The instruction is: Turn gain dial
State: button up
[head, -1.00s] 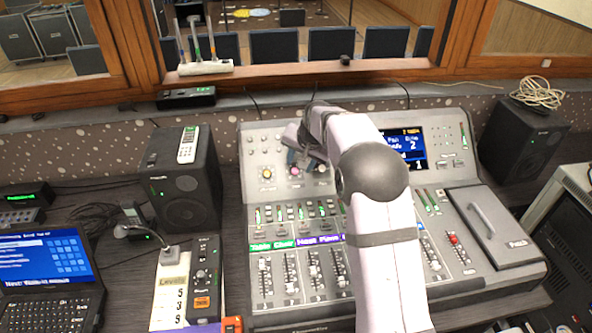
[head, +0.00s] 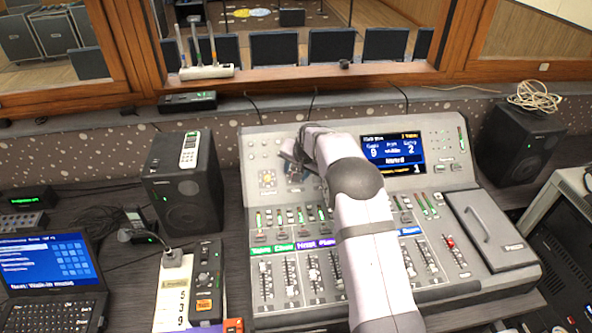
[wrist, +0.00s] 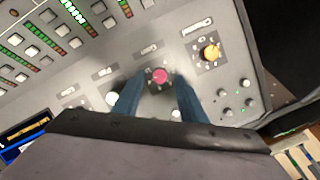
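The mixing console (head: 505,265) has a row of dials on its upper left panel. An orange dial (head: 267,179) is in clear view and also shows in the wrist view (wrist: 211,52). A pink dial (wrist: 160,76) sits between my gripper's fingertips in the wrist view. My gripper (wrist: 161,80) is open, with one blue finger on each side of it and gaps showing. A pale dial (wrist: 112,98) is by the left finger. In the head view my gripper (head: 294,172) hides the pink dial.
The console screen (head: 393,155) seems to read gain 9, pan middle and echo 2. Faders and lit buttons lie below the dials. A black speaker (head: 185,187) stands left of the console, another (head: 516,142) to the right. A wooden window frame runs behind.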

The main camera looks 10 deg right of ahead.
jog(key=shift+w+a+f, duration=0.1)
jog(key=shift+w+f, duration=0.15)
jog(key=shift+f, duration=0.25)
grip_shut()
